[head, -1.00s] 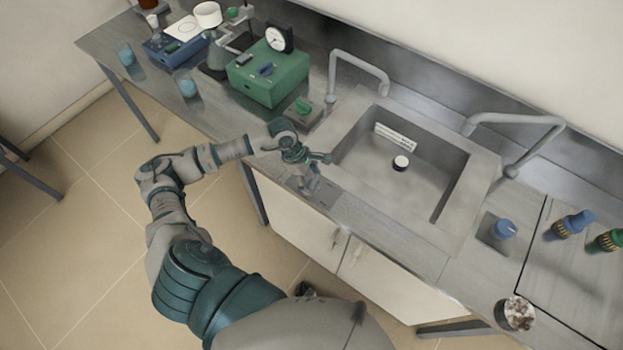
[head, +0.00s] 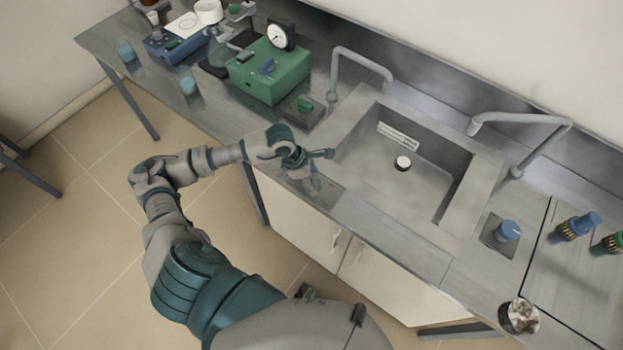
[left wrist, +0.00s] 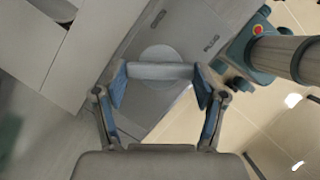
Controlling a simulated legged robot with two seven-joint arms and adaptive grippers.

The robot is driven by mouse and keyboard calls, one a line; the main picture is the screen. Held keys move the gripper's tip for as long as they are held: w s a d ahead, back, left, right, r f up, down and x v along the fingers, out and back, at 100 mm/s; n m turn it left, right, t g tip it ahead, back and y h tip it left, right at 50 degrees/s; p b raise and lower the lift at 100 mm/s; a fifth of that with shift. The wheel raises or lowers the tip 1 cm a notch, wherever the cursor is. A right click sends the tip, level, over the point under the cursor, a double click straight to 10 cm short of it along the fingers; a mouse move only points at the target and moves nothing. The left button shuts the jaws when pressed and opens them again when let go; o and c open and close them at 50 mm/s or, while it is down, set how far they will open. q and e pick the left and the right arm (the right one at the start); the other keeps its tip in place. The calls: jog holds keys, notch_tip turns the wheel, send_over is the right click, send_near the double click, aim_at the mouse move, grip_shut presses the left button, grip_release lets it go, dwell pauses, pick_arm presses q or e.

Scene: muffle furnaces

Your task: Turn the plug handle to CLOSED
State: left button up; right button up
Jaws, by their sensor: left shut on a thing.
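The plug handle (left wrist: 160,70) is a pale grey bar in the left wrist view. My left gripper (left wrist: 160,82) is shut on the handle, with one blue fingertip at each end of the bar. In the head view my left gripper (head: 313,182) is at the counter's front edge, left of the sink, and mostly hides the handle there. My right gripper is not in view.
The sink (head: 425,165) with two grey taps is right of the gripper. A green box (head: 268,75) with a dial gauge stands behind left. A small block with a green knob (head: 305,104) is close behind the gripper. Blue cups (head: 188,85) stand farther left.

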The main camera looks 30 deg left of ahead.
pick_arm(q)
jog(key=n+b, duration=0.1)
jog(key=n, duration=0.1)
jog(key=n+t+y+b, duration=0.1)
jog(key=n, duration=0.2)
jog(key=n+t+y+b, duration=0.1)
jog(key=n, duration=0.2)
jog(key=shift+w+d+r, duration=0.15)
jog(key=shift+d+r, duration=0.05)
jog(key=shift+d, duration=0.1)
jog(key=shift+r+n+y+b, duration=0.1)
jog(key=shift+n+y+b, duration=0.65)
jog(key=shift+n, duration=0.75)
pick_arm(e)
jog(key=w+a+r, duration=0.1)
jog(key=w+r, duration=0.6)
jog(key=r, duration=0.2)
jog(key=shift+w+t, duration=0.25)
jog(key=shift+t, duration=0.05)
pick_arm(q)
jog(key=shift+a, duration=0.1)
jog(key=o, duration=0.9)
jog(key=shift+c, duration=0.2)
jog(key=shift+o, duration=1.4)
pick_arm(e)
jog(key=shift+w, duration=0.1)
pick_arm(q)
jog(key=v, duration=1.1)
jog(key=shift+s+r, duration=0.2)
jog(key=shift+s, duration=0.1)
